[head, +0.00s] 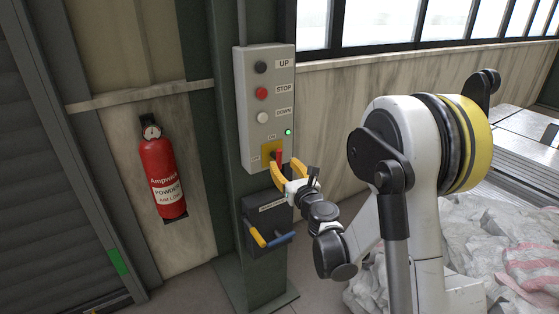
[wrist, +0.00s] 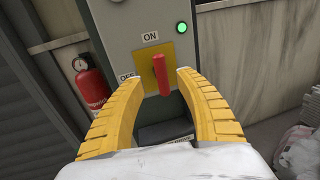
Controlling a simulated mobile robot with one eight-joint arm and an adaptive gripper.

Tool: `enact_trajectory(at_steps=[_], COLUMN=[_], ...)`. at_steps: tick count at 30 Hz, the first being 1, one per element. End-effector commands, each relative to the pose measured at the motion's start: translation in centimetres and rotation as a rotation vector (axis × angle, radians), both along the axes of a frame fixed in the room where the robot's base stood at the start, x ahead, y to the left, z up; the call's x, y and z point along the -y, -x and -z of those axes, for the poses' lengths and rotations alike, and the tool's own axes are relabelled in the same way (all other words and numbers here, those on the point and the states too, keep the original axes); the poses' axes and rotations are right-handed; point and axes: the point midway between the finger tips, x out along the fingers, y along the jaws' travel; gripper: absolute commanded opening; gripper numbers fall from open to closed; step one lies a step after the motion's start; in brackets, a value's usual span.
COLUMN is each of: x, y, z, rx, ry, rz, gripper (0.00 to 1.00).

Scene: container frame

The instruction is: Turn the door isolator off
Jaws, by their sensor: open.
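The door isolator is a red handle on a yellow plate (wrist: 146,66), low on a grey control box (head: 242,107). In the wrist view the red handle (wrist: 162,75) stands close to upright, its top near the ON label, with the OFF label to its left. A green light (wrist: 181,27) glows at upper right of it. My gripper (wrist: 165,85) is open, its yellow fingers on either side of the handle with gaps showing. In the head view my gripper (head: 280,168) is right at the isolator and partly hides it.
Above the isolator are UP, STOP (head: 261,93) and DOWN buttons. Below is a dark box (head: 268,222) with yellow and blue handles. A fire extinguisher (head: 162,175) hangs to the left. White sacks (head: 490,240) lie at the right.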

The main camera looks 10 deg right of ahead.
Motion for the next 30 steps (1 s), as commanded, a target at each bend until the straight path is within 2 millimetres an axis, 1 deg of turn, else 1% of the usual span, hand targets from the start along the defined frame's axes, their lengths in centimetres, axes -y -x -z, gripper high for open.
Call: enact_trajectory(at_steps=[1, 3, 6, 9, 13, 20, 21, 24, 30], x=[-0.1, -0.3, -0.4, -0.5, -0.5, -0.5, -0.5, -0.5, -0.5], y=[-1.0, -2.3, -3.7, -4.6, -5.0, -5.1, -5.1, -5.0, -5.0], z=[0.2, 0.2, 0.1, 0.1, 0.0, 0.0, 0.0, 0.0, 0.0], rx=[0.0, 0.0, 0.0, 0.0, 0.0, 0.0, 0.0, 0.0, 0.0], ry=[-0.001, -0.001, -0.002, -0.002, -0.003, -0.003, -0.003, -0.003, -0.003], rz=[-0.001, 0.0, 0.002, 0.002, 0.002, 0.002, 0.002, 0.002, 0.003], gripper=[0.41, 0.41, 0.41, 0.41, 0.41, 0.4, 0.28, 0.0, 0.0])
